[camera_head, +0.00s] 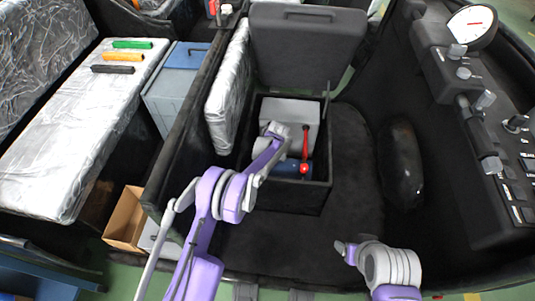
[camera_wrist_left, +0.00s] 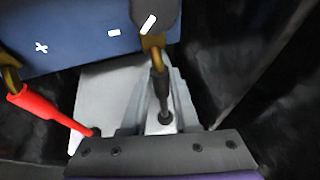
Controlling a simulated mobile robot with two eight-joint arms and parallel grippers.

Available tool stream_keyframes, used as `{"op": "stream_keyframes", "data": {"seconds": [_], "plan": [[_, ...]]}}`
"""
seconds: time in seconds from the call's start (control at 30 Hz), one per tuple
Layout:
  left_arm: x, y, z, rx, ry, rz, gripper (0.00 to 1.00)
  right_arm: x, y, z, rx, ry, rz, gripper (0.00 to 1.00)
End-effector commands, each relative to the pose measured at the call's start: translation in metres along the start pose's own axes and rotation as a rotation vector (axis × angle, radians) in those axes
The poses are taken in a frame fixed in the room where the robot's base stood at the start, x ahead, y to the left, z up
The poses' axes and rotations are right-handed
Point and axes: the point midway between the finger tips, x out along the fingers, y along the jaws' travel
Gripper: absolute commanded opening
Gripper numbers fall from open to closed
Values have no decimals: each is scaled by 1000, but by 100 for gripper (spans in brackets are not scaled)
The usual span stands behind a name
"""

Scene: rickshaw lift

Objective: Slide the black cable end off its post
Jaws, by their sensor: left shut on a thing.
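The blue battery (camera_head: 290,168) sits in the open black box (camera_head: 307,200). In the left wrist view the battery (camera_wrist_left: 75,40) carries a plus mark at left and a minus mark nearer the middle. The black cable end (camera_wrist_left: 160,85) has a brass lug against the battery's lower edge. I cannot tell how far the lug is on its post. My left gripper (camera_wrist_left: 157,80) is shut on the black cable end. In the head view it reaches into the box, its tips hidden. My right gripper (camera_head: 345,250) is empty, low and right of the box; its opening is unclear.
A red cable (camera_head: 304,145) stands right of my left gripper; its red sleeve also shows in the left wrist view (camera_wrist_left: 48,108). The box's raised lid (camera_head: 307,45) stands behind. A control panel (camera_head: 485,130) lines the right side. Dark floor (camera_head: 350,190) is clear right of the box.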

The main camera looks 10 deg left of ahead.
Motion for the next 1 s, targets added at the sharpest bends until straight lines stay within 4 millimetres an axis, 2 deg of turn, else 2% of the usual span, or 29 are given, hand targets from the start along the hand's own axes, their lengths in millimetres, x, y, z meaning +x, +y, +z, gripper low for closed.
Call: {"op": "stream_keyframes", "data": {"seconds": [0.03,0.2,0.57,0.6,0.73,1.0], "plan": [[6,1,-7,-1,0,1,0,5,0,3,0,-2,0,72],[12,0,-22,0,2,1,0,15,0,8,0,-5,0,72],[10,0,-27,0,6,1,0,15,0,8,0,-6,0,72],[10,0,-27,0,6,1,35,15,0,8,0,-6,0,72],[10,0,-26,0,4,1,58,15,0,8,0,-6,0,72],[10,0,-25,0,2,1,60,15,0,8,0,-6,0,72]]}}
